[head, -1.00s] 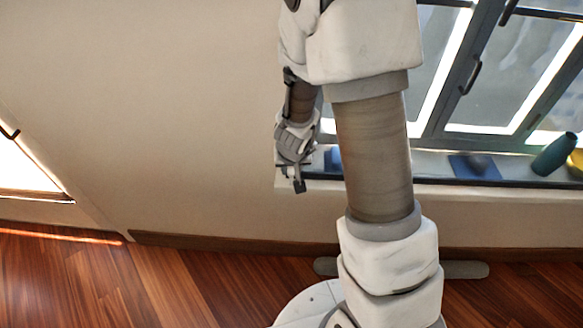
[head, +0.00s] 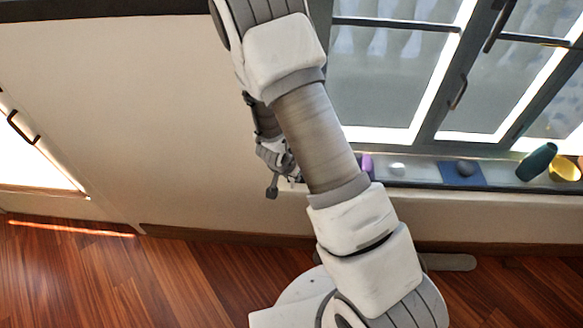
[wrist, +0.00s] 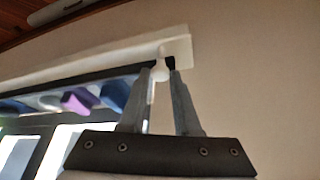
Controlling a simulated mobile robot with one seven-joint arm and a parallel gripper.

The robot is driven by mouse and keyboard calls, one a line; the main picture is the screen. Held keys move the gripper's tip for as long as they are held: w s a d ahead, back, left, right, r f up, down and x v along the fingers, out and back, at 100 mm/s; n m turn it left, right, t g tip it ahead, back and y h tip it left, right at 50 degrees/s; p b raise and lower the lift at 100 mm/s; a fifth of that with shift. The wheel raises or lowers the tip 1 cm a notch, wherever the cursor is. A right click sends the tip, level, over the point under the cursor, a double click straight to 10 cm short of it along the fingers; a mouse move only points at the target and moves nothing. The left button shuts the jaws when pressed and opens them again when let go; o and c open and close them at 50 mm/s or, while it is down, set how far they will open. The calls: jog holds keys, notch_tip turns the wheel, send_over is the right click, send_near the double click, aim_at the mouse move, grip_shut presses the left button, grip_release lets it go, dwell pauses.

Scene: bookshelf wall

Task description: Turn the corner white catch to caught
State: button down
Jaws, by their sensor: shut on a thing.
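In the wrist view, the white catch (wrist: 160,73) is a small rounded piece at the corner of the pale window sill edge, by a white corner plate (wrist: 181,46). My gripper (wrist: 163,66) is shut on the catch, with one dark fingertip on each side of it. In the head view, my gripper (head: 279,181) hangs beside the left end of the sill, partly behind my arm. The catch cannot be made out there. How far it is turned cannot be told.
The sill holds a purple object (head: 366,165), a blue mat (head: 448,173) with a dark ball on it, a teal vase (head: 537,161) and a yellow bowl (head: 564,169). The dark-framed window (head: 388,85) stands behind. Bare wall (head: 130,130) lies to the left.

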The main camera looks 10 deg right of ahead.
jog(key=shift+p, duration=0.35)
jog(key=c, duration=0.6)
grip_release()
jog(key=shift+c, duration=0.2)
jog(key=p+v, duration=1.1)
jog(key=v, duration=0.6)
jog(key=shift+a+r, duration=0.2)
jog(key=shift+w, duration=0.1)
